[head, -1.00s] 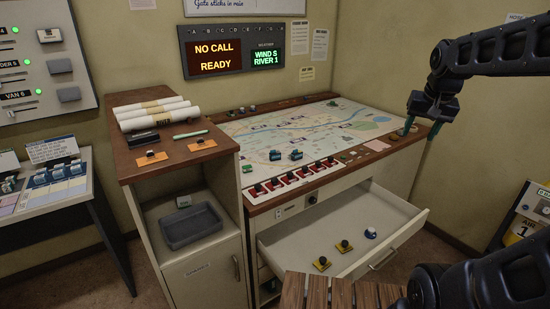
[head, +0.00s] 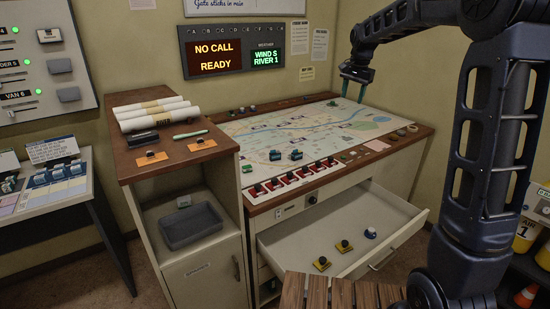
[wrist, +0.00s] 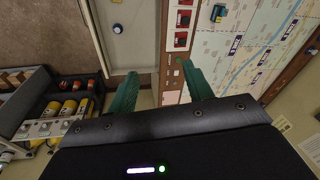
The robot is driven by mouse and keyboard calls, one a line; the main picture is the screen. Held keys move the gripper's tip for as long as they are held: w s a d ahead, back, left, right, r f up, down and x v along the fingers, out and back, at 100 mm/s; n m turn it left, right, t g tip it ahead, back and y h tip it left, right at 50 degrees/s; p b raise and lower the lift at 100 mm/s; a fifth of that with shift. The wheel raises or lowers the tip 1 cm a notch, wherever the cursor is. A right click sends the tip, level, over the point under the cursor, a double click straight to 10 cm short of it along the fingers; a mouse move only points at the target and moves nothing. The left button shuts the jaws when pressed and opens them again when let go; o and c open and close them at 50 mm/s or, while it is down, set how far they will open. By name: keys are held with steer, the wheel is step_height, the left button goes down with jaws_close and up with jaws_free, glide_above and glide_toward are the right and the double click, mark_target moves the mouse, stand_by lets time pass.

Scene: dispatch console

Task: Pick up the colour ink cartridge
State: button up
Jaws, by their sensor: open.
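I cannot pick out the colour ink cartridge for certain in either view. Small dark pieces on orange labels, one at the front (head: 150,155) and one behind it (head: 201,143), lie on the brown cabinet top, too small to identify. My gripper (head: 353,92) is open and empty, above the back right part of the map table (head: 300,135). In the wrist view its two green fingers (wrist: 160,70) stand apart with nothing between them.
An open drawer (head: 393,236) juts out below the map, holding two yellow-based black knobs and a blue-and-white one (head: 370,233). Paper rolls (head: 155,112) and a green pen lie on the cabinet. A grey tray (head: 191,227) sits in its niche. Yellow bottles (wrist: 52,108) stand on a rack.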

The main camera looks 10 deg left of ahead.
steer(key=w+a+f+m, duration=0.2)
steer(key=w+a+f, duration=0.3)
steer(key=w+a, duration=0.35)
steer(key=m+g, duration=0.2)
steer(key=m, duration=0.2)
glide_above(275, 153)
steer(key=shift+h, duration=0.4)
step_height(275, 153, down, 24)
step_height(275, 153, down, 5)
steer(key=shift+f, duration=0.2)
steer(key=shift+w+f, duration=0.15)
steer(key=shift+f, duration=1.15)
steer(key=shift+w+f, duration=0.1)
steer(key=shift+f, duration=1.2)
steer(key=c, duration=1.1)
